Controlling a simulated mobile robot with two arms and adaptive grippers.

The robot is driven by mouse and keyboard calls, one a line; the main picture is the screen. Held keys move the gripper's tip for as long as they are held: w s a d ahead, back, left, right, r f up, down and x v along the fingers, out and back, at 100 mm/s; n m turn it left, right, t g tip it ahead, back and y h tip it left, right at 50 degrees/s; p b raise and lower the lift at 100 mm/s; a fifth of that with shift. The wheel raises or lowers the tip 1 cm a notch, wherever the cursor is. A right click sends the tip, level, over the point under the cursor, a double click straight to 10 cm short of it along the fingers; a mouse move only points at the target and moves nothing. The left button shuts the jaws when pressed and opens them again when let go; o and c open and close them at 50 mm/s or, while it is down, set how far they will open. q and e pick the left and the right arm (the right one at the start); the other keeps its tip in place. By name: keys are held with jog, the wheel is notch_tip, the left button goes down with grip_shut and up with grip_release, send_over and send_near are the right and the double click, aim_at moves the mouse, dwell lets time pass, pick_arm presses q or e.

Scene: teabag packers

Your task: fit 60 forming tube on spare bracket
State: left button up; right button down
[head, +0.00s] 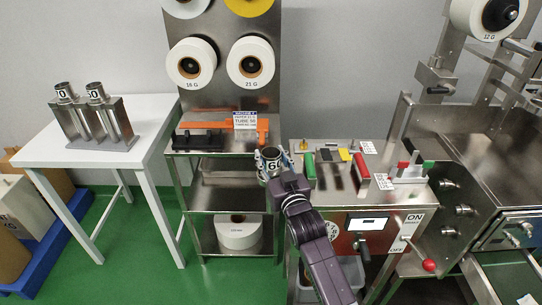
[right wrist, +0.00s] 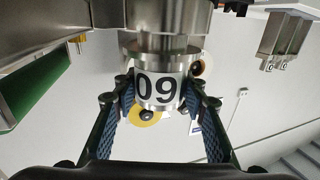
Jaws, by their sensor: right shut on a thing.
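The 60 forming tube (head: 268,160) is a metal tube with a white number label, between the shelf rack and the machine cabinet in the head view. My right gripper (head: 272,172) is shut on it. In the right wrist view the tube (right wrist: 160,88) is upright but inverted in the picture, so its label reads upside down. The blue-padded fingers of the right gripper (right wrist: 165,100) press on both sides of the label. I cannot tell for sure which part is the spare bracket. My left gripper is not in view.
A metal stand (head: 120,137) with two numbered tubes sits on the white table (head: 62,152). The steel rack (head: 198,180) bears a sign and an orange bar. The cabinet (head: 345,200) with coloured handles is right of my gripper.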

jog(key=shift+f+b, duration=0.4)
jog(key=shift+f, duration=0.15)
jog(key=c, duration=1.1)
grip_release()
jog(key=shift+c, duration=0.2)
jog(key=shift+o, duration=0.2)
jog(key=shift+f, duration=0.25)
jog(key=v, duration=1.2)
jog(key=shift+r, duration=0.15)
